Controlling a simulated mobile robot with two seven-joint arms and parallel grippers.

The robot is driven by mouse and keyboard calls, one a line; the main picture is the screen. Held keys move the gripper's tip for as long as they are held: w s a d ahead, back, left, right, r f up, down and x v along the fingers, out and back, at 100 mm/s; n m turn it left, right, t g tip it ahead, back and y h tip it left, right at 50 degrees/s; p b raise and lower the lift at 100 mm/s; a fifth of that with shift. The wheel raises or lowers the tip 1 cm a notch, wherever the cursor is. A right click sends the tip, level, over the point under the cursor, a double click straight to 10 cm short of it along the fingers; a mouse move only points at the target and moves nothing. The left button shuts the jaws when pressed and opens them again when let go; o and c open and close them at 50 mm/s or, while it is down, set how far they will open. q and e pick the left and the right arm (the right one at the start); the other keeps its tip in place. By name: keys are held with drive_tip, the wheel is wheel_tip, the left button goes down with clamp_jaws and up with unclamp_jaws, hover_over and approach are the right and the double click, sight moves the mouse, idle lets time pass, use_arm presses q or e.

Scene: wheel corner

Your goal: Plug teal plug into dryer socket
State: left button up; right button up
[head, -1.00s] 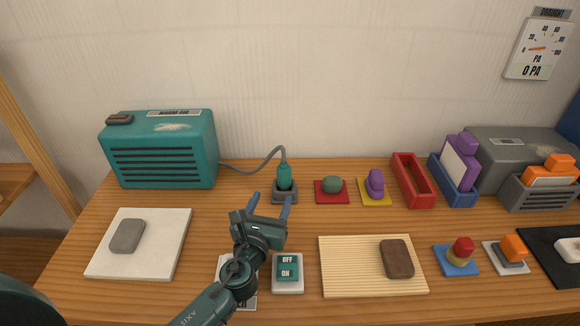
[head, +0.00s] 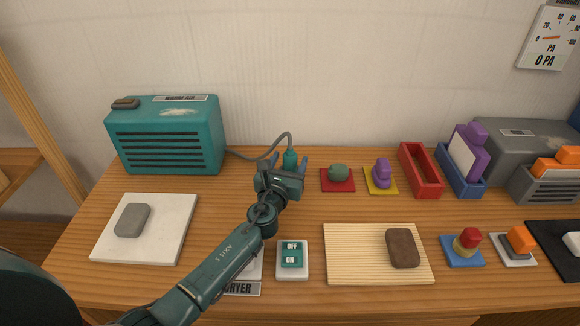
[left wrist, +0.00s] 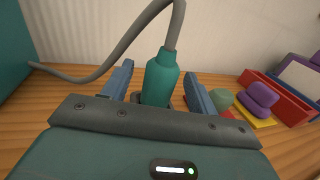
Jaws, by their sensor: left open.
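The teal plug (head: 290,158) stands upright at the back of the table, with a grey cable rising from its top and running to the teal dryer box (head: 170,137). In the left wrist view the plug (left wrist: 160,80) stands between the two blue fingers of my left gripper (left wrist: 159,88), with gaps on both sides. In the head view my left gripper (head: 287,162) is open around the plug and partly hides it. The dark base under the plug (left wrist: 178,103) is mostly hidden by the gripper. My right gripper is not in view.
To the right are a red pad with a green knob (head: 338,173), a yellow pad with a purple knob (head: 381,174) and a red tray (head: 428,188).

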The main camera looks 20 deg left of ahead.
use_arm(q)
drive_tip(key=shift+w, duration=0.6)
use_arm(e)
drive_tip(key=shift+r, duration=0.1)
use_arm(q)
drive_tip(key=shift+c, duration=0.6)
drive_tip(key=c, duration=1)
drive_tip(key=shift+r, duration=0.1)
